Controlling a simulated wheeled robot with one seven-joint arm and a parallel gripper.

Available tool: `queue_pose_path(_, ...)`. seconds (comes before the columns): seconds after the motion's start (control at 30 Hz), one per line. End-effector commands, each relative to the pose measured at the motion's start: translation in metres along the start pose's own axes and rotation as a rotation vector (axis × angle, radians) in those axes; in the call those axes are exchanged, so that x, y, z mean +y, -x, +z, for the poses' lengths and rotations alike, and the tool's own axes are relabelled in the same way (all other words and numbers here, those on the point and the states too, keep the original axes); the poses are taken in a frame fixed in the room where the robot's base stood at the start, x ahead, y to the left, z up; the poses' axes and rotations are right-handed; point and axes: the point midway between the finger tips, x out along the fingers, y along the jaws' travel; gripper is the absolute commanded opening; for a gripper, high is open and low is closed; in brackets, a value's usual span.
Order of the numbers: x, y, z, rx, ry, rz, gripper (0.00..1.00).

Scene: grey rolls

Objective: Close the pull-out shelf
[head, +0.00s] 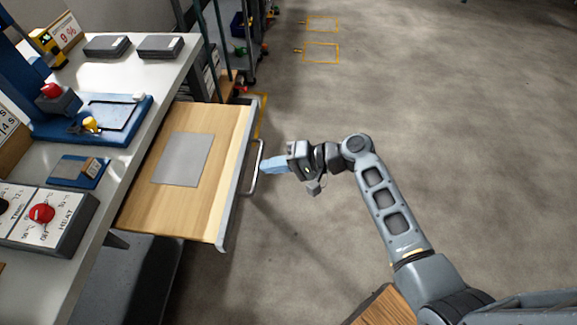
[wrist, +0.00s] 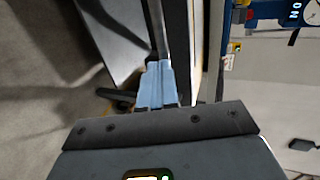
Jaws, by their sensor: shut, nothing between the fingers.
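The pull-out shelf (head: 222,170) is a wooden drawer-like board with a pale front edge, and it sticks out to the right from under the white counter. A grey sheet (head: 183,160) lies on it. A bar handle (head: 254,170) is on its front face. My gripper (head: 264,165) has light blue fingers, which are shut and empty, right at the handle; I cannot tell whether they touch it. In the wrist view the blue fingers (wrist: 157,84) are together, pointing at the shelf's front, and hide part of the handle.
The white counter (head: 150,75) holds two dark boxes, a blue tray device and a control box with a red knob (head: 42,213). Dark shelving posts (head: 222,45) stand behind. The concrete floor (head: 430,100) to the right is open. A wooden piece (head: 383,308) is at the bottom.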

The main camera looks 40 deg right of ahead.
Motion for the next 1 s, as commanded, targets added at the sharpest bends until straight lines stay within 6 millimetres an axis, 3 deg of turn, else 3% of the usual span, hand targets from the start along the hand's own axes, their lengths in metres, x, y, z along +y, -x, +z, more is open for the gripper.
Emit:
queue_pose_path(0.4,-0.048,-0.131,0.001,-0.007,0.008,-0.001,0.00)
queue_pose_path(0.6,-0.069,-0.184,-0.001,-0.004,0.006,-0.002,0.00)
queue_pose_path(0.8,-0.084,-0.219,-0.001,-0.002,0.004,-0.001,0.00)
queue_pose_path(1.0,-0.092,-0.235,-0.002,-0.001,0.002,0.000,0.00)
